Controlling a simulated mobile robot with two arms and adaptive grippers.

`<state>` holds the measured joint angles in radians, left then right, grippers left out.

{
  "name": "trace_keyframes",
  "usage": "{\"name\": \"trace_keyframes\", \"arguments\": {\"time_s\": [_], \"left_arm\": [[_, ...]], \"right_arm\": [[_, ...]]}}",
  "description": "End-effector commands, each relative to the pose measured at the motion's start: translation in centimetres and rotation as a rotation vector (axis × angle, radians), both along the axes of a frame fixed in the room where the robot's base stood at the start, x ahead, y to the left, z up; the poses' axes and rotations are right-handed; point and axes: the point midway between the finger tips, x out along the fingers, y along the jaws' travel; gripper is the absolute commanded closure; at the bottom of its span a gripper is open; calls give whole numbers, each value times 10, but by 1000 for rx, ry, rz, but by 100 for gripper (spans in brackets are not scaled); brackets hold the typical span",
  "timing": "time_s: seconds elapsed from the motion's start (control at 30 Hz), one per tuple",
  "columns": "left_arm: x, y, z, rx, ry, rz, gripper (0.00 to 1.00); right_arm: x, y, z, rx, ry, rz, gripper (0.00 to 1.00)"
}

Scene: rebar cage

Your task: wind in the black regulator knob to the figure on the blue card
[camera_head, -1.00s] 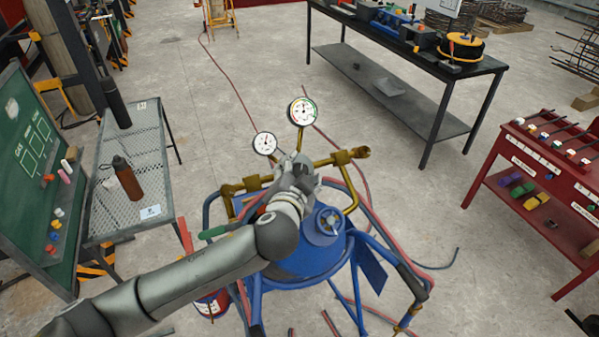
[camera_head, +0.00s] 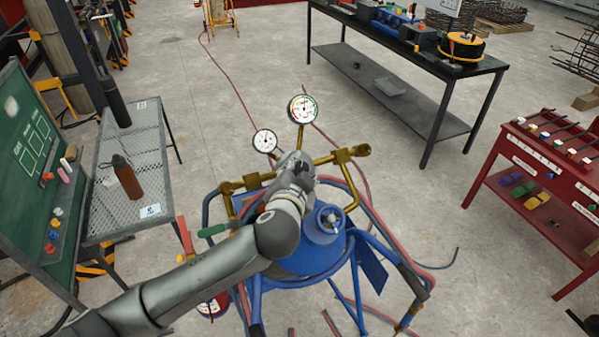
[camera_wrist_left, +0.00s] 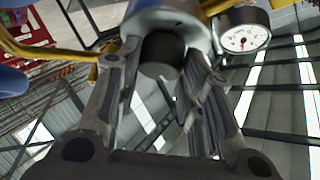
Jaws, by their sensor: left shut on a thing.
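My left gripper (camera_head: 297,172) is at the brass regulator piping above the blue cylinder (camera_head: 310,255). In the left wrist view the black regulator knob (camera_wrist_left: 161,54) sits between the fingers of my left gripper (camera_wrist_left: 160,82), which is shut on it. The gripper hides the knob in the head view. The large gauge (camera_head: 303,109) and the small gauge (camera_head: 264,141) stand behind the gripper; one dial (camera_wrist_left: 244,38) also shows in the wrist view. A small white card with a blue mark (camera_head: 150,210) lies on the mesh table; its figure is too small to read. My right gripper is out of view.
The mesh table (camera_head: 120,185) with a brown bottle (camera_head: 127,178) is at left, beside a green board (camera_head: 30,150). A black workbench (camera_head: 400,110) and a red rack (camera_head: 545,165) stand at right. Red and blue hoses lie on the floor around the cylinder.

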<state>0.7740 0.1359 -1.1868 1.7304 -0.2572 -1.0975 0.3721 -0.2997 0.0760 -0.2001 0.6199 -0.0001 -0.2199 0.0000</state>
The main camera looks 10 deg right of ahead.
Motion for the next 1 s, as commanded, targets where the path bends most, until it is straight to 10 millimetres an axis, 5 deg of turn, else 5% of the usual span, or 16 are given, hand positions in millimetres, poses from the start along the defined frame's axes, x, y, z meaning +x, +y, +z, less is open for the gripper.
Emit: {"name": "trace_keyframes", "arguments": {"time_s": [0.07, 0.1, 0.27, 0.67, 1.0], "left_arm": [[-1, 0, -1, 1, 3, -2, 88], [-1, 0, -1, 1, 3, -2, 62], [0, 0, -1, 0, 2, -1, 44], [-4, 1, 1, 0, 1, -1, 44], [-47, 18, 15, -2, 2, -2, 44]], "right_arm": [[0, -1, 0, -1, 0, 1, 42], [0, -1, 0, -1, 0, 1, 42], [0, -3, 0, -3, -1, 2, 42], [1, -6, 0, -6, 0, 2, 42], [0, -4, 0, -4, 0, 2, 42]]}}
